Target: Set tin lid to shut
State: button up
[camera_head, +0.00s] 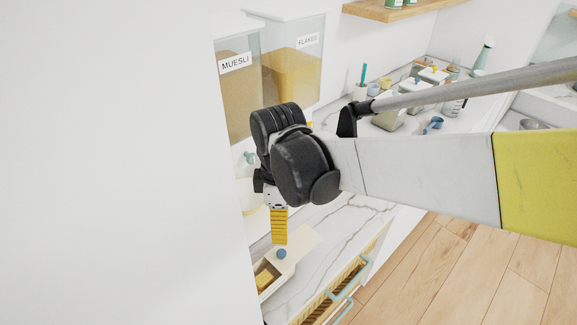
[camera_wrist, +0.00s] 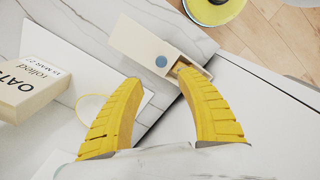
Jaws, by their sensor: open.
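The tin is a cream box (camera_head: 269,291) on the marble counter, low in the head view. Its flat lid (camera_head: 297,243) with a blue knob (camera_head: 281,254) is slid partly off, leaving one end open with yellowish contents showing. In the wrist view the lid (camera_wrist: 138,42) and its blue knob (camera_wrist: 161,62) lie just beyond my fingertips, and the open end of the tin (camera_wrist: 207,73) is beside the right finger, which hides part of it. My gripper (camera_wrist: 160,80) is open and empty. In the head view its yellow finger (camera_head: 279,226) appears above the knob.
An oats box (camera_wrist: 28,88) stands left in the wrist view. Muesli (camera_head: 239,95) and flakes (camera_head: 293,75) containers stand behind my arm. An open drawer (camera_head: 345,285) is below the counter. A white panel (camera_head: 110,160) fills the left side.

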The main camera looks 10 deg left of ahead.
aim_at(282, 252)
notch_tip(282, 252, down, 11)
jog(key=b, duration=0.3)
jog(key=shift+s+r, duration=0.1)
jog(key=shift+s, duration=0.05)
grip_shut()
